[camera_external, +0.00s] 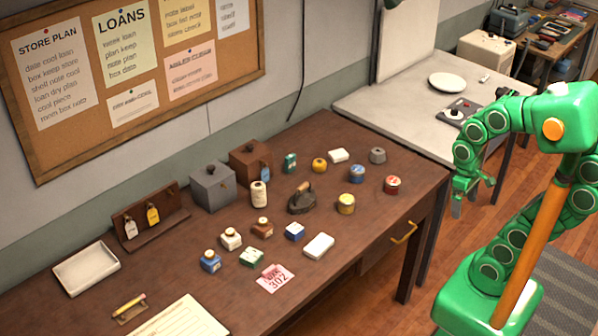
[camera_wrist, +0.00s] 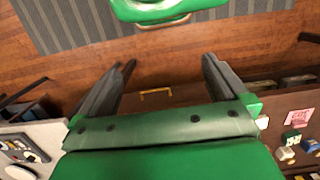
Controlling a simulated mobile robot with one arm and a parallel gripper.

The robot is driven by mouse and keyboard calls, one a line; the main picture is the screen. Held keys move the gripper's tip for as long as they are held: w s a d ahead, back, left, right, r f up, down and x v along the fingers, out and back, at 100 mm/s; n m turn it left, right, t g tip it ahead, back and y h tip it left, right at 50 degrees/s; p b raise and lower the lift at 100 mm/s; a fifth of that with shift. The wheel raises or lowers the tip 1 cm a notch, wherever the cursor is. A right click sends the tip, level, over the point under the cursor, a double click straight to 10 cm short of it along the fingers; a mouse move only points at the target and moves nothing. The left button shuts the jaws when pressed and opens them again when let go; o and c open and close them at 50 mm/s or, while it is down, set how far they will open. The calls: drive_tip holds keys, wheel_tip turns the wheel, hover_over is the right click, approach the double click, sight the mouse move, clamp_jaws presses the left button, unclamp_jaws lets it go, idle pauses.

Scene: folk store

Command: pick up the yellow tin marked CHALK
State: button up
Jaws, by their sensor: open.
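A short yellow tin (camera_external: 346,204) stands upright near the front right of the brown desk (camera_external: 290,290) in the external view. Its lettering is too small to read. A rounder yellow item (camera_external: 319,165) stands farther back. My gripper (camera_external: 466,198) hangs to the right of the desk, well apart from the yellow tin. In the wrist view my gripper (camera_wrist: 165,72) has its two dark fingers spread wide, with nothing between them. I cannot make out the yellow tin in the wrist view.
Near the yellow tin are a blue tin (camera_external: 357,174), a red-topped tin (camera_external: 392,185) and a dark flat iron (camera_external: 302,199). A white block (camera_external: 319,246) lies to the front left. A pale table (camera_external: 400,97) with a plate (camera_external: 447,82) adjoins the desk at the back right.

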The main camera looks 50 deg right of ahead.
drive_tip(key=shift+c, duration=0.7)
drive_tip(key=shift+r, duration=0.15)
